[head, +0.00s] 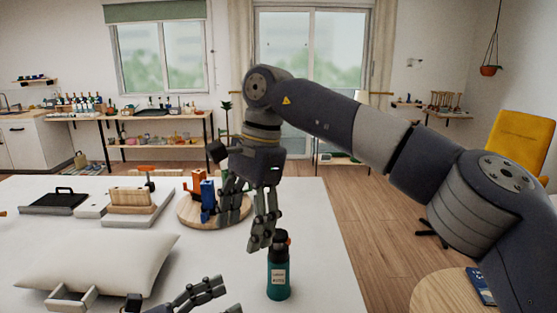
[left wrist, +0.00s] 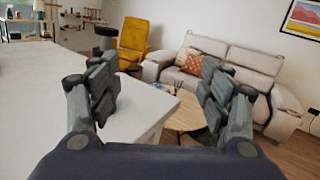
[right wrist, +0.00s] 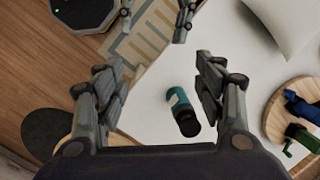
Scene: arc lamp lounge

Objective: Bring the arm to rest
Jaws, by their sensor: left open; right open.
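My right gripper (head: 244,218) is open and empty. It points down above the white table (head: 325,270), just behind and left of a teal bottle (head: 279,280) with a black cap. In the right wrist view the bottle (right wrist: 180,105) shows between the open fingers (right wrist: 160,80), apart from them. My left gripper (head: 230,298) is low at the front of the head view, partly cut off by the lower edge. In the left wrist view its fingers (left wrist: 157,92) are spread with nothing held between them.
A round wooden board (head: 188,212) with blue and orange items lies near the right gripper. A cushion (head: 110,262) lies at left. A round wooden side table (head: 430,292) stands at right. A yellow chair (head: 524,140) and a sofa (left wrist: 235,65) stand beyond.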

